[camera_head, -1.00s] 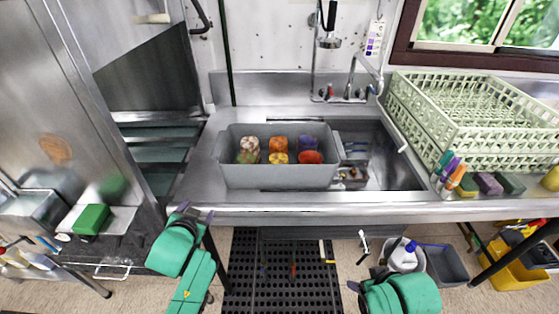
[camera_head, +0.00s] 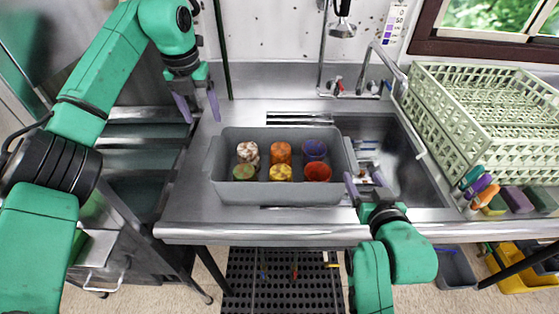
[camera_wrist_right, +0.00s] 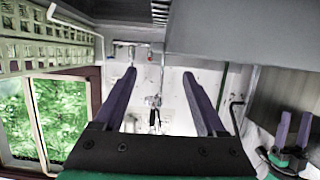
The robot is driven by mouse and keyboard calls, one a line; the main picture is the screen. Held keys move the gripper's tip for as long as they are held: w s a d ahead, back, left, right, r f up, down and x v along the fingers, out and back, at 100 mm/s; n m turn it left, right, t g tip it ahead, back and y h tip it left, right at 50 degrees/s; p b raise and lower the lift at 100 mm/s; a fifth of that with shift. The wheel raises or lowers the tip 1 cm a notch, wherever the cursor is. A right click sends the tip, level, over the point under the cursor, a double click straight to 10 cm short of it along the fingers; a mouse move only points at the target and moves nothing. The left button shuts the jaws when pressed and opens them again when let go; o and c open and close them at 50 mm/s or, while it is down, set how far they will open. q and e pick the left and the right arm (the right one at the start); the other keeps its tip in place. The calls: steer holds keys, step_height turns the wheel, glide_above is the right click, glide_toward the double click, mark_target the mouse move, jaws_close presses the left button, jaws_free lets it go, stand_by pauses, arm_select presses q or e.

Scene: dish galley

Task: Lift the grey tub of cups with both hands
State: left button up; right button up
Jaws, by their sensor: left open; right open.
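The grey tub (camera_head: 285,194) sits on the steel counter at the sink's left side, holding several cups in two rows, among them a red cup (camera_head: 317,172) and a purple cup (camera_head: 314,150). My left gripper (camera_head: 198,107) is open and empty, above the counter beyond the tub's back left corner, clear of it. My right gripper (camera_head: 364,180) is open and empty close beside the tub's right end; I cannot tell if it touches. In the right wrist view, its fingers (camera_wrist_right: 159,78) are apart, with a grey surface, probably the tub, at upper right.
A pale green dish rack (camera_head: 480,110) stands at the right. Sponges and markers (camera_head: 478,187) lie at the counter's front right. The sink basin (camera_head: 400,165) and faucet (camera_head: 375,75) are right of and behind the tub. A wall (camera_head: 270,30) stands behind.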

mark_target(213, 152)
arm_select(q)
steer(key=f, duration=0.9)
steer(key=w+f, duration=0.1)
steer(key=f, duration=0.4)
arm_select(e)
steer(key=x, duration=1.4)
steer(key=shift+d+r, duration=0.1)
steer(key=shift+r, duration=0.05)
arm_select(q)
steer(key=shift+s+r, duration=0.1)
steer(key=shift+c, duration=0.3)
arm_select(e)
steer(key=shift+c, duration=0.3)
arm_select(q)
jaws_close()
arm_select(e)
steer(key=shift+s, duration=0.1)
jaws_close()
arm_select(q)
steer(key=shift+r, duration=0.1)
arm_select(e)
steer(key=shift+r, duration=0.1)
